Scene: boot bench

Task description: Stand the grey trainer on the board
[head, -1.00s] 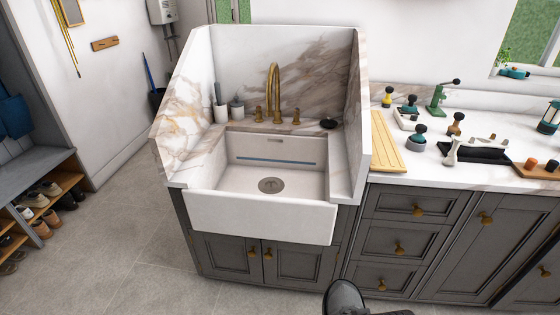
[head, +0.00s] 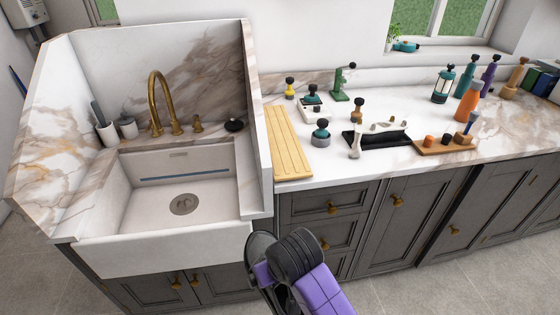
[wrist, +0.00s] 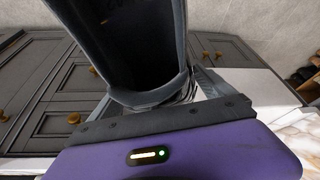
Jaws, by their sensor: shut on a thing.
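The grey trainer (head: 259,245), dark grey, is in my gripper (head: 266,274) at the bottom of the head view, in front of the drawers and below the counter top. My wrist hides much of it there. In the wrist view its dark body (wrist: 130,45) rises between the fingers, with faint lettering on it; its exact tilt is hard to tell. My gripper is shut on it. A pale yellow ribbed wooden board (head: 288,142) lies on the counter right of the sink, with nothing on it. The trainer is apart from the board, nearer to me and lower.
The white sink (head: 125,255) with high marble side walls stands left of the board. A grey-lidded pot (head: 320,132), a black tray (head: 388,140) and a small wooden board with orange pieces (head: 443,149) stand to the right. Several bottles stand farther back.

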